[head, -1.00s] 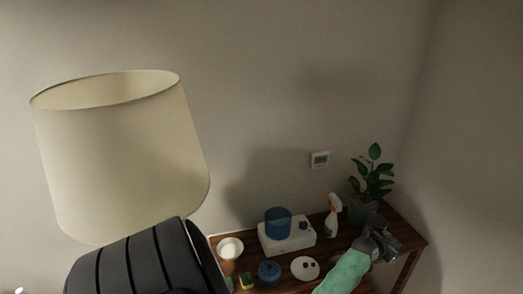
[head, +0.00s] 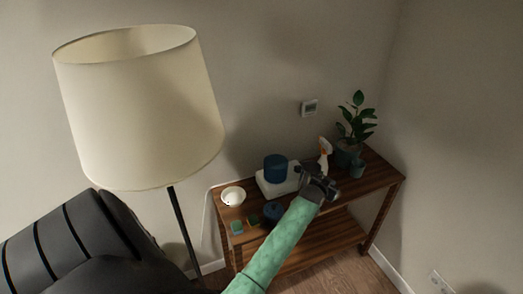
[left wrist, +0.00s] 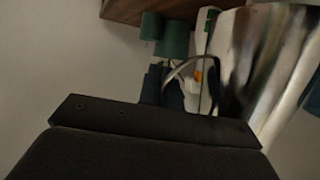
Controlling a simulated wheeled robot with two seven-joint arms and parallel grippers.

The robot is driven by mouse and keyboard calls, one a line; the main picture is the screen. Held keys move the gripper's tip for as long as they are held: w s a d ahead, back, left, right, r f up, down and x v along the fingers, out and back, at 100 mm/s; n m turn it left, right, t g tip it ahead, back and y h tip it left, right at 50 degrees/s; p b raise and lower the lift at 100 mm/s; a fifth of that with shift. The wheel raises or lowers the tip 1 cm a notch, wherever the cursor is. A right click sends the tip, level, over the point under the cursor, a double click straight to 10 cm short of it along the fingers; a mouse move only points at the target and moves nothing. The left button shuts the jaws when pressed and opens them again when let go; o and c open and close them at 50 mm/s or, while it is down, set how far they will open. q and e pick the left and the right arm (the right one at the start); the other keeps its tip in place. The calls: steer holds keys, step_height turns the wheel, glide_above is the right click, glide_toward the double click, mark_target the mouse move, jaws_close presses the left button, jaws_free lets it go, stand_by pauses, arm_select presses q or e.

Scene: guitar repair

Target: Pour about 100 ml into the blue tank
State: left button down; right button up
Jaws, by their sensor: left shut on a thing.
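The blue tank (head: 276,168) stands upright on a white base (head: 268,188) on the wooden shelf table. My left gripper (head: 318,185), at the end of a green-sleeved arm, is right of the tank and in front of the spray bottle, above the tabletop. In the left wrist view it is shut on a shiny metal vessel (left wrist: 262,70), seemingly by a curved handle. That vessel is hard to make out in the head view, and its contents are hidden. My right gripper is not in view.
The table (head: 345,196) also bears a white bowl (head: 232,196), a round blue part (head: 273,211), a green sponge (head: 236,228), a white-orange spray bottle (head: 325,153), a plant (head: 357,122) and a small teal pot (head: 357,168). A floor lamp (head: 140,110) stands left.

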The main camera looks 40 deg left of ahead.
arm_select(q)
steer(key=shift+s+a+r+n+y, duration=0.4)
steer(key=shift+s+a+r+y, duration=0.15)
steer(key=shift+a, duration=0.25)
steer(key=shift+w+n, duration=0.2)
steer(key=shift+n, duration=0.1)
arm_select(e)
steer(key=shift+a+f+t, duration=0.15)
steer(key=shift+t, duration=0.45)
arm_select(q)
steer(key=shift+s+r, duration=0.1)
